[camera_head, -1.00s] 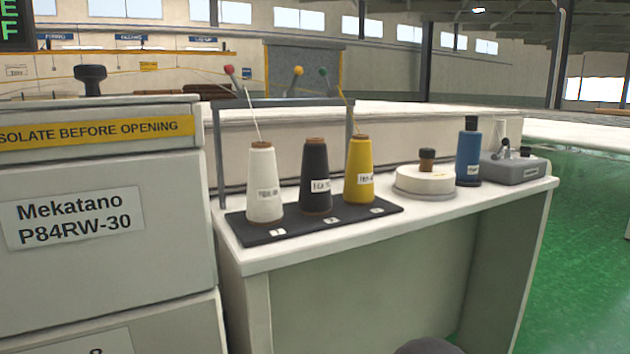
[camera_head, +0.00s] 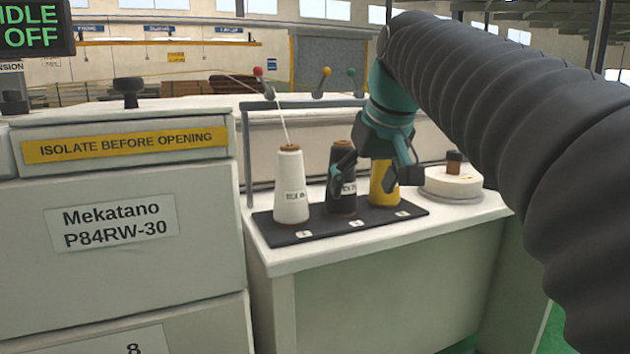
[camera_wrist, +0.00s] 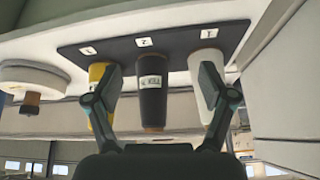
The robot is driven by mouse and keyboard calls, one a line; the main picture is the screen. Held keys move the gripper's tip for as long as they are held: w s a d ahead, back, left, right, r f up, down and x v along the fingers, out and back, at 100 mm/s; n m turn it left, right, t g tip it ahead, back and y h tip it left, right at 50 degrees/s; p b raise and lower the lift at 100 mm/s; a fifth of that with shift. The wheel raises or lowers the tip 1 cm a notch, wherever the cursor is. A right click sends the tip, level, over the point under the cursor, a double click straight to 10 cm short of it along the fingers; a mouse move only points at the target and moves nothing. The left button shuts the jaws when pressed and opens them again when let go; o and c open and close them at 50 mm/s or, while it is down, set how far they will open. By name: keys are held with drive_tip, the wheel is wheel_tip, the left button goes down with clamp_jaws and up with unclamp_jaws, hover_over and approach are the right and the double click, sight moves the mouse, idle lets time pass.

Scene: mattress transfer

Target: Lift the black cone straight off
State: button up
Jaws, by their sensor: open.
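The black cone (camera_head: 345,207) stands upright in the middle of a dark base plate (camera_head: 280,236), between a white cone (camera_head: 291,190) and a yellow cone (camera_head: 383,186). My gripper (camera_head: 371,184) is open and empty at the cones, partly covering the black and yellow ones. In the wrist view, where things appear upside down, the black cone (camera_wrist: 152,97) shows between my two spread fingers (camera_wrist: 160,82). The fingers overlap the yellow cone (camera_wrist: 97,72) and the white cone (camera_wrist: 203,60) in that picture. I cannot tell whether they touch any cone.
A thread runs up from the white cone to a red-knobbed guide (camera_head: 258,72) on a rail behind. A round white object (camera_head: 452,183) sits to the right on the bench (camera_head: 400,240). A grey machine cabinet (camera_head: 120,260) stands close on the left.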

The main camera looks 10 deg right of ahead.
drive_tip(key=n+p, duration=0.1)
drive_tip(key=n, duration=0.1)
approach(345, 152)
drive_tip(key=shift+y, duration=0.3)
drive_tip(key=x, duration=0.9)
drive_tip(key=shift+d+f, duration=0.15)
drive_tip(key=shift+d, duration=0.05)
drive_tip(key=x, duration=0.3)
drive_tip(key=b+x, duration=0.1)
drive_tip(key=shift+d+f, duration=0.25)
drive_tip(key=shift+f, duration=0.05)
drive_tip(key=shift+w+a+f, duration=0.1)
drive_tip(key=shift+w+f, duration=0.2)
drive_tip(key=shift+f, duration=0.2)
drive_tip(key=c, duration=1.5)
drive_tip(key=shift+r, duration=0.15)
wheel_tip(345, 152, up, 5)
drive_tip(key=shift+r+p, duration=0.15)
drive_tip(key=shift+p, duration=0.6)
drive_tip(key=shift+r, duration=2.2)
